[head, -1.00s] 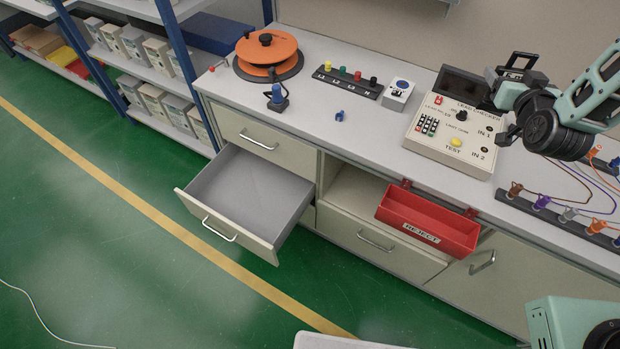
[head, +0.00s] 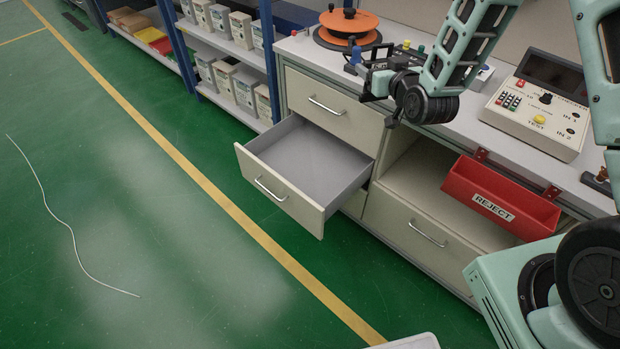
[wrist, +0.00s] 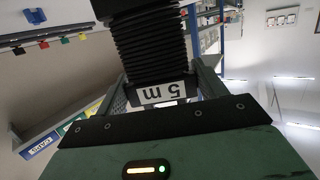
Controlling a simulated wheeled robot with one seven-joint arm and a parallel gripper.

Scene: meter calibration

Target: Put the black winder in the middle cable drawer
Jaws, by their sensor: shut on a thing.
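The black winder (wrist: 150,35) is ribbed and carries a white "5 m" label, in the wrist view. My gripper (wrist: 163,88) is shut on it. In the head view my gripper (head: 376,80) is over the front edge of the bench, above and right of the open drawer; the dark winder is hard to tell from the fingers there. The middle cable drawer (head: 270,188) is pulled out below a shut drawer (head: 330,106). Its grey inside looks empty. The winder is apart from it.
A red REJECT bin (head: 500,200) hangs at the bench front, right of the drawer. An orange reel (head: 345,25) and a lead checker (head: 538,108) stand on the bench. A white cable (head: 70,235) lies on the green floor. The space above the open drawer is clear.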

